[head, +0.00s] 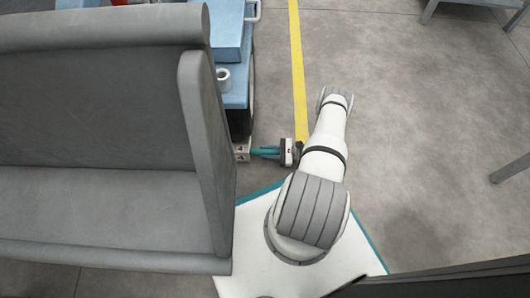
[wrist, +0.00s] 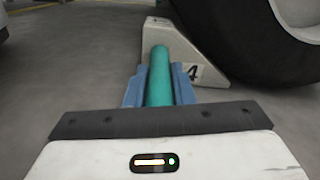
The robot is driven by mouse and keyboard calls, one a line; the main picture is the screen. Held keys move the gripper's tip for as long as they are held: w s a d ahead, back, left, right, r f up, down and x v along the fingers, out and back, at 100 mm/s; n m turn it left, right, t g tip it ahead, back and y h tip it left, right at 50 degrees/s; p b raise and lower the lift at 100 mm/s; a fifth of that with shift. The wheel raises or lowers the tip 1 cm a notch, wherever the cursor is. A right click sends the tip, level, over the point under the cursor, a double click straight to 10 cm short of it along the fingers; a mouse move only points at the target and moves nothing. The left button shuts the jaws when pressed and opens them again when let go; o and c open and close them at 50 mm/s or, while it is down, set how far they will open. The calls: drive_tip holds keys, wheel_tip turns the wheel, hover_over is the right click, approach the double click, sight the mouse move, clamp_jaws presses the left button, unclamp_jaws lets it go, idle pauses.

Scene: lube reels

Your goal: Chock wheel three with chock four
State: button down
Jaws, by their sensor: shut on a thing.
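The pale wedge chock (wrist: 165,35) bears a black number 4 and has a teal handle (wrist: 160,75). In the wrist view, the blue fingers of my gripper (wrist: 160,90) are shut on that handle from both sides. The chock stands beside a large dark tyre (wrist: 245,50) at the right, its sloped side towards it; whether they touch I cannot tell. The wheel's number is not visible. In the head view, my gripper (head: 264,152) points left, and the chock (head: 242,152) shows partly beside a grey seat-like form that hides much of the area.
A blue machine (head: 232,90) stands behind the chock. A large grey seat-like form (head: 110,130) fills the left. A yellow floor line (head: 297,70) runs beside the machine. Open concrete floor (head: 420,130) lies at the right, with grey table or stand legs at its edge.

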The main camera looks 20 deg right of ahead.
drive_tip(key=shift+w+a, duration=0.1)
drive_tip(key=shift+w, duration=0.1)
drive_tip(key=c, duration=1.2)
unclamp_jaws()
drive_tip(key=shift+o, duration=0.2)
drive_tip(key=p+v, duration=0.1)
drive_tip(key=v, duration=0.6)
drive_tip(key=shift+s+d, duration=0.2)
drive_tip(key=shift+d, duration=0.15)
drive_tip(key=shift+s, duration=0.1)
